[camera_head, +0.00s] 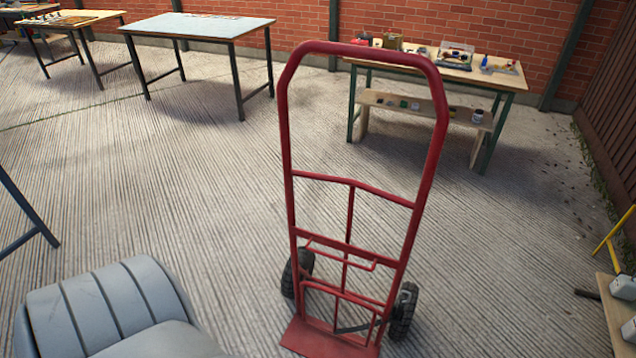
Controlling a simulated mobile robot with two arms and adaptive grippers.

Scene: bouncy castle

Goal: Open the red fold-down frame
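A red hand truck (428,175) stands upright on the ground in the middle of the head view. It has a tall looped handle, several crossbars and two black wheels (403,310). A smaller red frame (341,292) sits low on its front, just above the flat red toe plate (322,341). This smaller frame looks upright, folded against the truck's uprights. How it is hinged or held is too small to tell. Neither of my grippers shows in this view.
A blue-topped table (197,26) is at back left. A yellow-legged item (612,237) and a low wooden surface (609,312) are at right.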

